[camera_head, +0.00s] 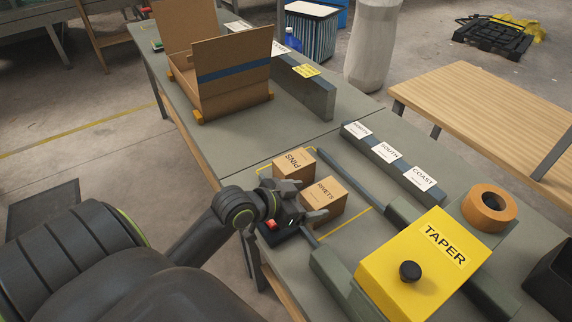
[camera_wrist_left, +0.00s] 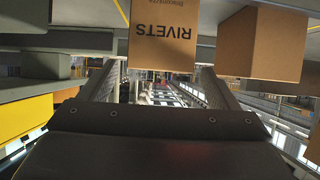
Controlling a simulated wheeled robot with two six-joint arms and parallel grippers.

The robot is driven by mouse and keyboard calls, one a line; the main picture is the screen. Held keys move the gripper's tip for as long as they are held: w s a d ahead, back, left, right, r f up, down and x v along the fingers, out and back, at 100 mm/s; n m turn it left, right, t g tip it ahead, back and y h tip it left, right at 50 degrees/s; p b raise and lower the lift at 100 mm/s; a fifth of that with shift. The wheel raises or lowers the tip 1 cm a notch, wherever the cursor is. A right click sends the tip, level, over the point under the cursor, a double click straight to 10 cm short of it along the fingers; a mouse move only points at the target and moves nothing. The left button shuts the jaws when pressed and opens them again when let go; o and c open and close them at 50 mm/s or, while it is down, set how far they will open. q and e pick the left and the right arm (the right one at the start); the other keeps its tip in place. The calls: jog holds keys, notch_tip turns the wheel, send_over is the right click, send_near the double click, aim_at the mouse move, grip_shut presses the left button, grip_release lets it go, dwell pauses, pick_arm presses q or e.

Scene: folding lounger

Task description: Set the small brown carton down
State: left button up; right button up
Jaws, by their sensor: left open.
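A small brown carton marked RIVETS (camera_head: 326,201) rests on the grey table inside a yellow outline. Another small brown carton marked PINS (camera_head: 292,165) stands just behind it, to the left. My left gripper (camera_head: 302,200) is open at the near left side of the RIVETS carton. In the left wrist view, the RIVETS carton (camera_wrist_left: 163,38) appears upside down, beyond and between the two spread fingers. I cannot tell whether a finger touches it. The PINS carton also shows in the left wrist view (camera_wrist_left: 262,43). My right gripper is out of view.
A yellow TAPER machine (camera_head: 420,262) stands to the right, with a tape roll (camera_head: 489,207) behind it. A dark rail (camera_head: 352,184) runs beside the cartons. Labelled blocks (camera_head: 390,157) line the far edge. An open cardboard box (camera_head: 225,85) stands at the back left.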

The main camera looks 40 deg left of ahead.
pick_arm(q)
jog(key=v, duration=0.8)
jog(key=shift+p, duration=0.35)
jog(key=shift+s, duration=0.1)
